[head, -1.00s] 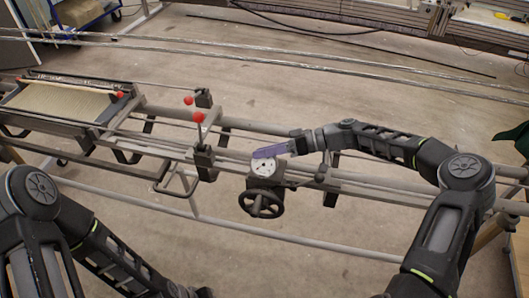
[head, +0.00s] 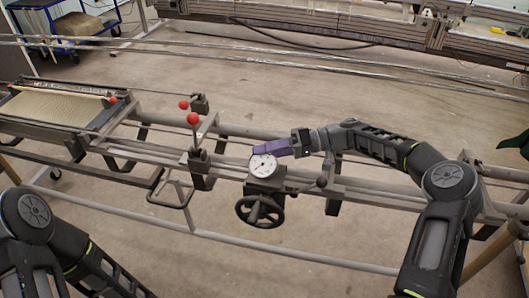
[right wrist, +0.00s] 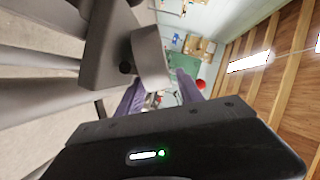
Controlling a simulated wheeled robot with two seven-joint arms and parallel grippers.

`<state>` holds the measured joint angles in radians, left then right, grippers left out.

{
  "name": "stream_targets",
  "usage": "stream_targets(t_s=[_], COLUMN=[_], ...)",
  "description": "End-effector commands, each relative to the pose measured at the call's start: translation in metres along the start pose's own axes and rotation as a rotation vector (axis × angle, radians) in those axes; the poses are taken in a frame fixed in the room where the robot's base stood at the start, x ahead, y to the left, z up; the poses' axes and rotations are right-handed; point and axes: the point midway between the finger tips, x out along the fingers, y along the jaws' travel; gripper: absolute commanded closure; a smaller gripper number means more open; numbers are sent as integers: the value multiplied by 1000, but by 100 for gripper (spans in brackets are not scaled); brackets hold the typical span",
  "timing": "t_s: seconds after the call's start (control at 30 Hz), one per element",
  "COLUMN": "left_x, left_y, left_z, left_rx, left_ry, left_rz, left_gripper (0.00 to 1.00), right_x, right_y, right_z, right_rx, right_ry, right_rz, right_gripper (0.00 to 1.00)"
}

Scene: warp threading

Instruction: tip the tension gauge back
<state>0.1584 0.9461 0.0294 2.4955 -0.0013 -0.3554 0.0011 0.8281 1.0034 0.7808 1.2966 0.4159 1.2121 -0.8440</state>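The tension gauge (head: 263,166) has a round white dial with a dark needle. It stands on the rail of the loom frame above a black handwheel (head: 259,211). The dial faces up and toward me. My right gripper (head: 257,150) has purple fingers and reaches from the right to the dial's upper rim; I cannot tell whether it touches. In the right wrist view the two fingers (right wrist: 158,98) stand apart with background between them. The grey rounded gauge housing (right wrist: 151,58) is just above them. My left gripper is out of view; only my left arm shows.
Red-knobbed levers (head: 193,118) stand on the frame left of the gauge. A tray-like panel (head: 58,105) lies at the far left. Long rails run across the floor behind. A small dark knob (head: 321,182) sits on the rail below my right wrist.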

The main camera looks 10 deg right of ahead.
Motion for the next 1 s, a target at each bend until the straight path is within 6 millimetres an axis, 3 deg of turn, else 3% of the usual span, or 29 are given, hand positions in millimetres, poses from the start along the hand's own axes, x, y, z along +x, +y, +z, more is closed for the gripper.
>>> stream_targets(t_s=[0.47,0.8,1.0], left_x=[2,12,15], left_y=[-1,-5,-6], left_z=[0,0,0], left_rx=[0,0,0], left_ry=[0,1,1], left_rz=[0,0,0], left_gripper=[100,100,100], right_x=[-2,-13,-18], right_y=[-8,-63,-84], right_z=[-5,-33,-44], right_rx=[-4,-12,-5], right_ry=[0,3,1], right_rz=[1,-2,-1], right_gripper=[51,51,51])
